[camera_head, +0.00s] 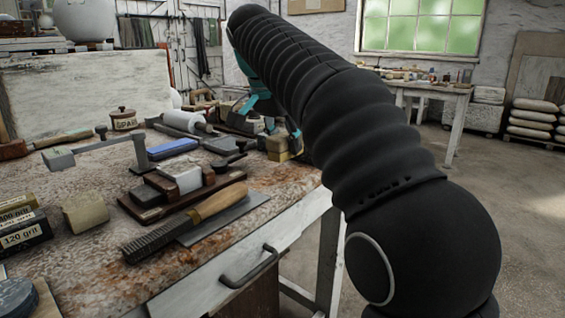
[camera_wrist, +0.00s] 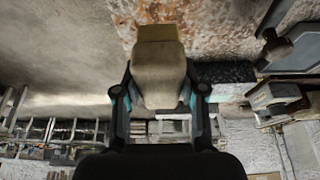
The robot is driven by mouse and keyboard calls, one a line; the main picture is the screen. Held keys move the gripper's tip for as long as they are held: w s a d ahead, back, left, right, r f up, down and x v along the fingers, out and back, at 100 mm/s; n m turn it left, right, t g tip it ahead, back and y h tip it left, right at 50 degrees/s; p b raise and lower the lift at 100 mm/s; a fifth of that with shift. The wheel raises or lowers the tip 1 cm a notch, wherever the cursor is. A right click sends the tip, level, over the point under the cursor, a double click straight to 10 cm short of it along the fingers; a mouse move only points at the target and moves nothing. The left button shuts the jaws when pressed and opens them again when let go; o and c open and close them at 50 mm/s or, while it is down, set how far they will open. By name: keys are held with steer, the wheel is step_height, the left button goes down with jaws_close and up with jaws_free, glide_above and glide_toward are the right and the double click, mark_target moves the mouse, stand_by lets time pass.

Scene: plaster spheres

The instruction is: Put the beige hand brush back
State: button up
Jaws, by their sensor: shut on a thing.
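My gripper (camera_wrist: 160,98) is shut on the beige hand brush (camera_wrist: 158,72), with one finger on each side of its pale body. The yellowish end of the brush points away from the wrist. In the head view my arm reaches to the far right edge of the workbench (camera_head: 95,262), and the brush (camera_head: 284,149) shows as a tan block below the teal parts of my gripper. It is at or just above the bench edge; I cannot tell whether it touches. The fingertips are mostly hidden by my arm there.
A rasp with a wooden handle (camera_head: 216,203), a sharpening stone on a wooden base (camera_head: 180,183), a lidded pot (camera_head: 123,119) and grit boxes (camera_head: 22,228) crowd the bench. A white roller (camera_head: 184,121) lies near the back. Open floor (camera_head: 520,200) is to the right.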

mark_target(283, 159)
steer(key=shift+a+f, duration=0.2)
steer(key=shift+a, duration=0.05)
steer(key=shift+f+b, duration=0.7)
steer(key=shift+f, duration=1.25)
steer(key=shift+f, duration=0.15)
steer(key=o, duration=1)
steer(key=p+v, duration=0.4)
steer(key=v, duration=0.8)
